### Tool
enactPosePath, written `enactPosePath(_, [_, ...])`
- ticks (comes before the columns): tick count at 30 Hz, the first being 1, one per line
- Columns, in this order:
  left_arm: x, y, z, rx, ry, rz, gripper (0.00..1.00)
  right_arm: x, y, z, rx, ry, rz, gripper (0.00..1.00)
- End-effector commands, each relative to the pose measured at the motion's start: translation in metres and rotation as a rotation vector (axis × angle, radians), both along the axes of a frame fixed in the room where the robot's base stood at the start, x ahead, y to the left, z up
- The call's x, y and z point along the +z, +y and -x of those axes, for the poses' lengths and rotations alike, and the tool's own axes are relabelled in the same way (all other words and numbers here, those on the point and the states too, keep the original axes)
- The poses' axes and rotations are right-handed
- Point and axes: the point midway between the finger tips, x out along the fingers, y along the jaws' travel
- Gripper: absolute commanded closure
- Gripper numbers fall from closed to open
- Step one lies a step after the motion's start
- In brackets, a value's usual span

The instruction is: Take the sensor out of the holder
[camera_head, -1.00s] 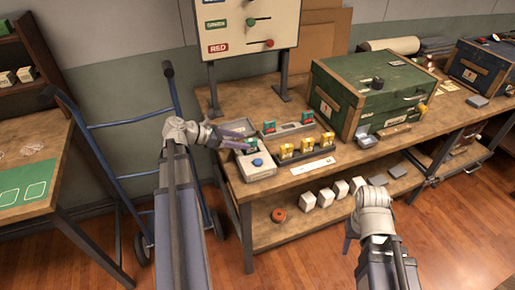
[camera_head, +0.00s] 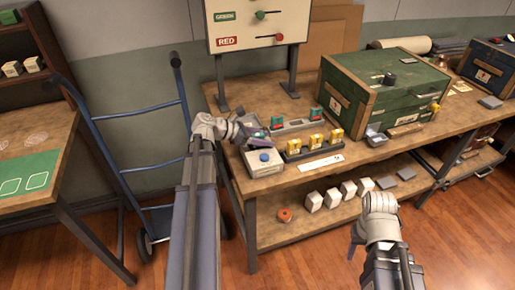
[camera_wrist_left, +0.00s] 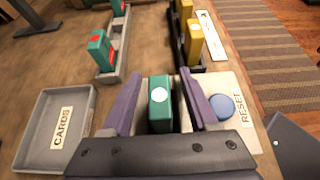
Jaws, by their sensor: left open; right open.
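A green block with a white dot, the sensor (camera_wrist_left: 160,105), stands upright in a pale box with a blue button marked RESET, the holder (camera_wrist_left: 238,110). The holder also shows in the head view (camera_head: 262,170), at the bench's left front corner. My left gripper (camera_wrist_left: 160,88) is open, with one purple finger on each side of the sensor. A gap shows at the sensor's right side. The sensor's lower part is hidden behind the gripper body. In the head view my left gripper (camera_head: 250,133) is over the holder. My right gripper (camera_head: 356,240) is open and empty, before the bench.
A grey CARDS tray (camera_wrist_left: 45,140) lies left of the holder in the wrist view. Green blocks (camera_wrist_left: 98,50) stand in a grey rack beyond. Yellow blocks (camera_wrist_left: 193,42) stand in a dark rack. A green chest (camera_head: 350,105) stands further right on the bench.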

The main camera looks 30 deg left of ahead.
Motion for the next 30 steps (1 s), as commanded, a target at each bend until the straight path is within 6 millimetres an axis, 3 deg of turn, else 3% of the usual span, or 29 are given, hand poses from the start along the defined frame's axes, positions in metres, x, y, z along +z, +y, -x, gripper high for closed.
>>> enactPosePath(7, [-0.0019,-0.0027,-0.0033,0.001,0.000,0.000,0.40,-0.0018,0.0000,0.0000,0.000,0.000,0.000,0.50])
enactPosePath(23, [-0.0019,-0.0026,-0.0030,0.001,0.000,0.000,0.98,-0.0019,0.0000,0.0000,0.000,0.000,0.000,0.50])
enactPosePath(30, [-0.0019,-0.0026,-0.0030,0.001,0.000,0.000,1.00,-0.0019,0.0000,0.0000,0.000,0.000,0.000,0.50])
